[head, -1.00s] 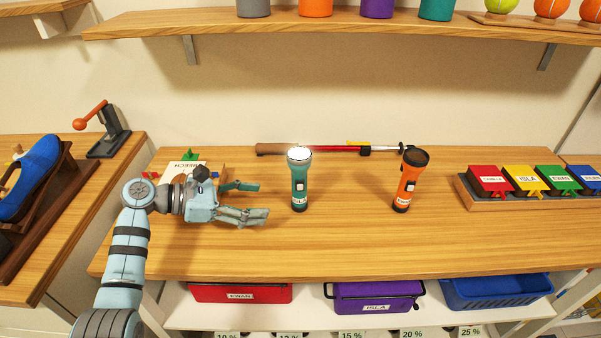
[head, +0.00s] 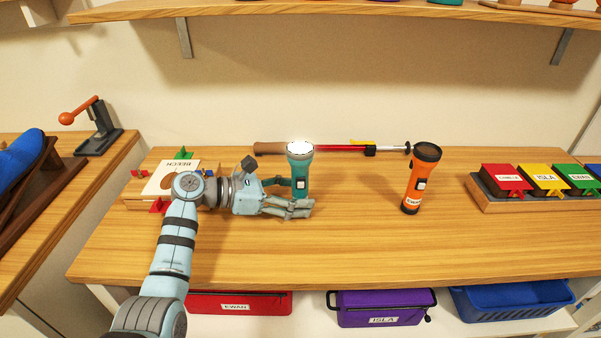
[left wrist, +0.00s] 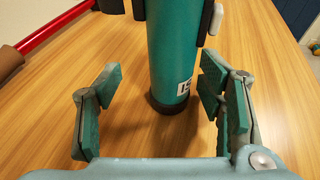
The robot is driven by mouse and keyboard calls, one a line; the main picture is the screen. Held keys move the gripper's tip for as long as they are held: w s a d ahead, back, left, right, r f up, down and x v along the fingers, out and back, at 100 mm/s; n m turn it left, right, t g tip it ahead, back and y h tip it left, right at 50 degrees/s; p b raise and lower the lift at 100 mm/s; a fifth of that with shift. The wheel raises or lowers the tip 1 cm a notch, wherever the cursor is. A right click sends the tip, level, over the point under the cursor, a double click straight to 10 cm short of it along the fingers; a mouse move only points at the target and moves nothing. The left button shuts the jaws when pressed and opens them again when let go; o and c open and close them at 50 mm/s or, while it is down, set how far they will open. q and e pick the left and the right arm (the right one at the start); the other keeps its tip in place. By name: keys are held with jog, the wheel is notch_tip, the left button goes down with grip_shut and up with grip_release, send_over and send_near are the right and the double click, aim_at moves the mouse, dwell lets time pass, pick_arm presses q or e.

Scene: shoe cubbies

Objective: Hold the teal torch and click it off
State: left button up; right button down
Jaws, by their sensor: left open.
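The teal torch (head: 299,165) stands upright on the wooden bench, head up, its lens glowing bright white. My left gripper (head: 290,194) is open, with its fingers on either side of the torch's lower body. In the left wrist view the teal torch (left wrist: 172,55) stands between the spread fingers of the gripper (left wrist: 165,100), with a visible gap on both sides. Part of a white label shows low on the torch; the head is out of that view. My right gripper is not in view.
An orange torch (head: 421,178) stands to the right. A red pole (head: 340,148) with a brown handle lies behind the torches. Labelled coloured boxes (head: 503,182) sit at the right. A small box marked BEECH (head: 170,178) is behind my left arm. The bench front is clear.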

pick_arm(q)
jog(key=c, duration=1.1)
jog(key=shift+c, duration=0.2)
dwell(1.8)
